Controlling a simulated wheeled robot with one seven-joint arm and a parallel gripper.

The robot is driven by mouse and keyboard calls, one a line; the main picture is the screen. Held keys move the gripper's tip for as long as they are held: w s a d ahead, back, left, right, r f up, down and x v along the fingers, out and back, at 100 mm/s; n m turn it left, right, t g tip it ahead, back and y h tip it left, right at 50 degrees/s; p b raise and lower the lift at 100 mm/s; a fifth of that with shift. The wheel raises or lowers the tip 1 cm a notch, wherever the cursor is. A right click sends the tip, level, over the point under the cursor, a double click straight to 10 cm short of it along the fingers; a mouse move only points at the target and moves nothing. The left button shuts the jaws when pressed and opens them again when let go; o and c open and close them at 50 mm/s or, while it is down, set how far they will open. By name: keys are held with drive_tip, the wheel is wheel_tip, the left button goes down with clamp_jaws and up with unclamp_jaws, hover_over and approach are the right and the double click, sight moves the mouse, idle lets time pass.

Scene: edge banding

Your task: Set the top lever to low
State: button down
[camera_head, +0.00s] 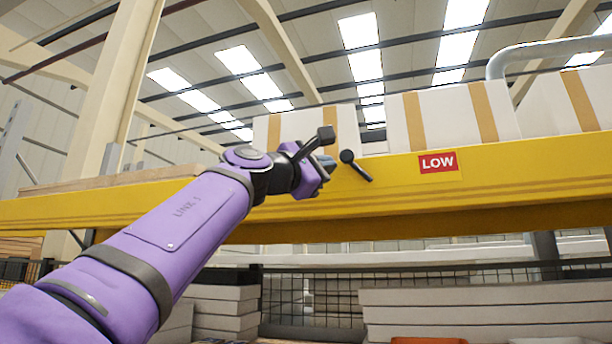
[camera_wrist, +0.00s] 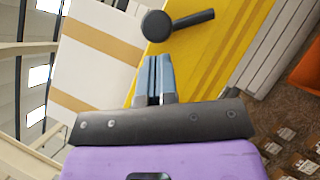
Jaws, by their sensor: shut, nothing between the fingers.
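The top lever (camera_head: 358,168) is black, with a round hub and a thin handle, on the face of the yellow beam (camera_head: 250,205). In the head view its handle points down and right from the hub. A red label reading LOW (camera_head: 438,162) is on the beam to the right of the lever. My gripper (camera_head: 328,164) is just left of the hub. In the wrist view the lever (camera_wrist: 185,24) lies just beyond the fingertips of my gripper (camera_wrist: 155,62), which are together and empty. I cannot tell whether they touch the hub.
White boxes with tan stripes (camera_head: 455,115) stand behind the beam's top edge. Stacked pale boards (camera_head: 460,310) and dark mesh (camera_head: 315,290) lie below it. The beam's face between the lever and the label is clear.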

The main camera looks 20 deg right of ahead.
sight(343, 151)
drive_tip(key=shift+s+d+r, duration=0.2)
drive_tip(key=shift+d+r, duration=0.1)
drive_tip(key=shift+d, duration=0.15)
drive_tip(key=shift+s+d+r+m+g, duration=0.1)
drive_tip(key=shift+r+m+g, duration=0.25)
drive_tip(key=shift+m, duration=0.35)
drive_tip(key=r+m+y, duration=0.1)
drive_tip(key=d+r+m+g+y, duration=0.1)
drive_tip(key=m, duration=0.1)
drive_tip(key=shift+s+g, duration=0.25)
drive_tip(key=shift+s, duration=0.1)
drive_tip(key=s+d+r+m+y, duration=0.2)
drive_tip(key=s+d+m+y, duration=0.2)
drive_tip(key=m, duration=0.5)
drive_tip(key=shift+s+d+y, duration=0.35)
drive_tip(key=shift+d+y, duration=0.9)
drive_tip(key=shift+y, duration=0.45)
